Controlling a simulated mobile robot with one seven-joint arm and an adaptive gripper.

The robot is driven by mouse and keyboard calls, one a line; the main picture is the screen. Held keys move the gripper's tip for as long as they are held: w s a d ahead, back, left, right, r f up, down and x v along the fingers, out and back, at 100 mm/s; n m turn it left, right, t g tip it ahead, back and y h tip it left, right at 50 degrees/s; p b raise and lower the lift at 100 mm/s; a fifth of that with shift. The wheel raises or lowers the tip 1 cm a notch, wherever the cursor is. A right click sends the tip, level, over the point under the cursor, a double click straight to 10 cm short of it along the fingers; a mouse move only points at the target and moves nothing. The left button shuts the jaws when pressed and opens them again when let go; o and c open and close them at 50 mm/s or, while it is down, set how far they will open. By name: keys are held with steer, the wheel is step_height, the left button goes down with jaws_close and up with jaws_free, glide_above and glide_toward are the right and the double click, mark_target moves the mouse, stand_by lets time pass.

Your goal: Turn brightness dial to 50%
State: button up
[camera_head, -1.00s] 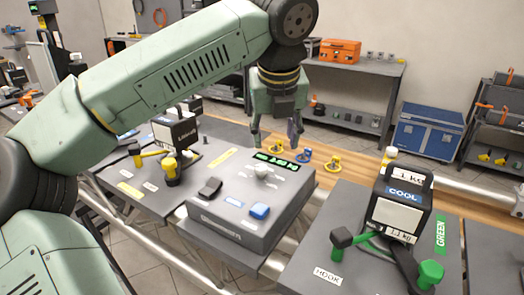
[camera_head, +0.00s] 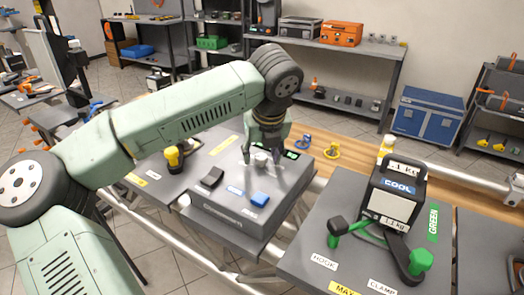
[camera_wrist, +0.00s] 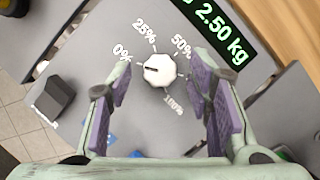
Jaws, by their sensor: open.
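The white brightness dial (camera_wrist: 160,70) sits on the grey console (camera_head: 232,222), with 0%, 25%, 50% and 100% printed around it. A label between 50% and 100% is hidden by a finger. The dial's dark pointer line points left in the wrist view, nearest the 0% mark (camera_wrist: 122,55). The 50% mark (camera_wrist: 181,45) lies up and right of the dial. My gripper (camera_wrist: 160,82) is open, its purple-padded fingers on either side of the dial with gaps to it. In the head view my gripper (camera_head: 262,156) is low over the dial.
A lit green display (camera_wrist: 215,30) reading 2.50 kg is beside the dial. A black switch (camera_head: 212,178) and a blue button (camera_head: 258,200) are on the console's front.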

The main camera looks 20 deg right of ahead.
jaws_close()
stand_by(0.6)
steer(key=shift+b, duration=0.3)
